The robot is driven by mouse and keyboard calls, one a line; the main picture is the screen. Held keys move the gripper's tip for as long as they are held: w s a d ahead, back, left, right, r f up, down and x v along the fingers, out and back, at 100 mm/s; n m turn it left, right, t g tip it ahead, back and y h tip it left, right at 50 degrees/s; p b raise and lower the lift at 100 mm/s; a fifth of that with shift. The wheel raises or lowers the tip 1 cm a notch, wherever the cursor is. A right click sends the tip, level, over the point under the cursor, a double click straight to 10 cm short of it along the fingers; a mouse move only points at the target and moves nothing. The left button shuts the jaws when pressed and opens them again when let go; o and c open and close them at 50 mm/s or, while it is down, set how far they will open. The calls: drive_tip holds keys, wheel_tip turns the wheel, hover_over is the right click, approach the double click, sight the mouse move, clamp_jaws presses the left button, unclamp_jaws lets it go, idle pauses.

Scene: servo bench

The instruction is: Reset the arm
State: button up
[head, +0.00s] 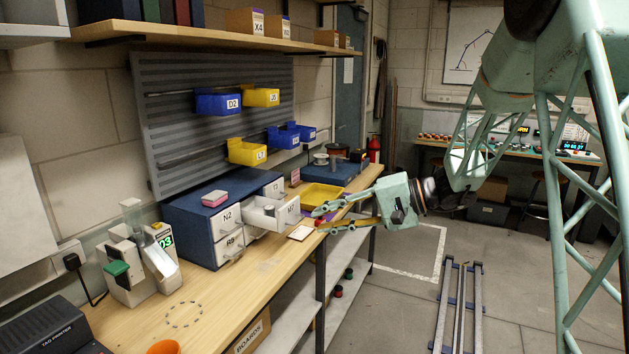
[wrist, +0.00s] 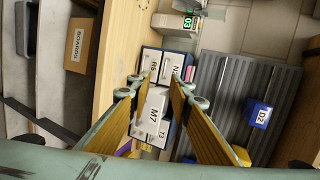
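My gripper (head: 318,222) is at the end of my pale green arm, over the bench edge in the head view. Its two fingers are spread apart with nothing visible between their tips; they also show spread in the wrist view (wrist: 164,92). The fingertips are near the front of the open drawer M7 (head: 291,211) of the blue cabinet (head: 189,221). The drawer front M7 (wrist: 154,111) lies beyond and between the fingers in the wrist view. I cannot tell whether a finger touches it. A small grey cylinder (head: 269,211) sits in the drawer.
A yellow tray (head: 322,197) lies on the bench beyond the drawers. A white card (head: 301,233) lies near the bench edge. A dispenser with a green 03 display (head: 165,241) stands left of the cabinet. Bins hang on the grey panel (head: 190,78).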

drive_tip(key=s+d+r+n+g+h, duration=0.1)
drive_tip(key=s+r+g+h, duration=0.2)
drive_tip(key=s, duration=1.1)
drive_tip(key=s+d+r+n+h, duration=0.15)
drive_tip(key=s+r, duration=0.25)
drive_tip(key=s, duration=1)
drive_tip(key=s+d+t+h, duration=0.1)
drive_tip(key=s+d+h, duration=0.3)
drive_tip(key=s+d, duration=0.4)
drive_tip(key=s+d+t+h, duration=0.2)
drive_tip(key=s+d+h, duration=0.2)
drive_tip(key=s, duration=1.1)
drive_tip(key=d+n, duration=0.1)
drive_tip(key=d, duration=0.2)
drive_tip(key=shift+s+d+r, duration=0.3)
drive_tip(key=shift+d+r, duration=0.05)
